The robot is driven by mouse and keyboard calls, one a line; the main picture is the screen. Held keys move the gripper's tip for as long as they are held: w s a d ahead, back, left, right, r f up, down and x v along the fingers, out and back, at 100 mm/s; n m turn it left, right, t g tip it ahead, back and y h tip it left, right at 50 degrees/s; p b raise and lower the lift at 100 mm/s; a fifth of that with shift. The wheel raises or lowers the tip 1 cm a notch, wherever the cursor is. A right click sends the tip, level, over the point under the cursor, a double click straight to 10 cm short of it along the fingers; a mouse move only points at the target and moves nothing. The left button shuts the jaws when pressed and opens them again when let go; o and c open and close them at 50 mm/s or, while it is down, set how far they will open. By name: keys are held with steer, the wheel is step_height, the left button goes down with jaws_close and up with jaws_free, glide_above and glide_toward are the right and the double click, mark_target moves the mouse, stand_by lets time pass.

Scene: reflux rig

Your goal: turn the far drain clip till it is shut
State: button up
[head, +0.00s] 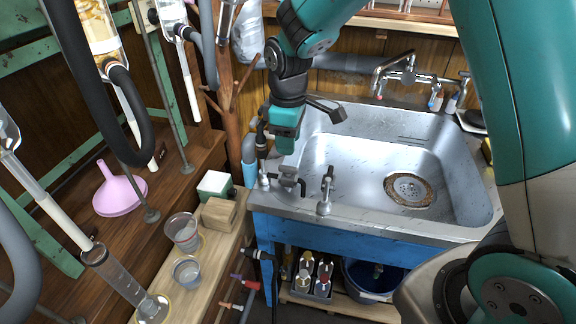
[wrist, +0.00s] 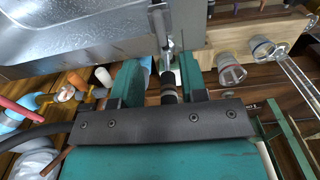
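My gripper (head: 286,148) hangs fingers-down over the left rim of the sink, above a small grey metal fitting (head: 288,179). In the wrist view its two teal fingers (wrist: 160,85) stand apart. A black ribbed cylinder with a silver stem (wrist: 168,88) shows in the gap, with space at its sides; I cannot tell how far below the fingertips it lies. A second upright fitting (head: 325,192) stands to the right on the rim. Which of these is the far drain clip I cannot tell for certain.
The metal sink (head: 350,160) has a faucet (head: 395,75) behind it. Glass tubes and hoses hang at left. A bottle rack (head: 312,278) stands under the sink.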

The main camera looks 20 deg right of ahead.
mark_target(288, 167)
step_height(288, 167, down, 7)
steer(key=shift+f+b, duration=0.1)
steer(key=shift+b, duration=0.2)
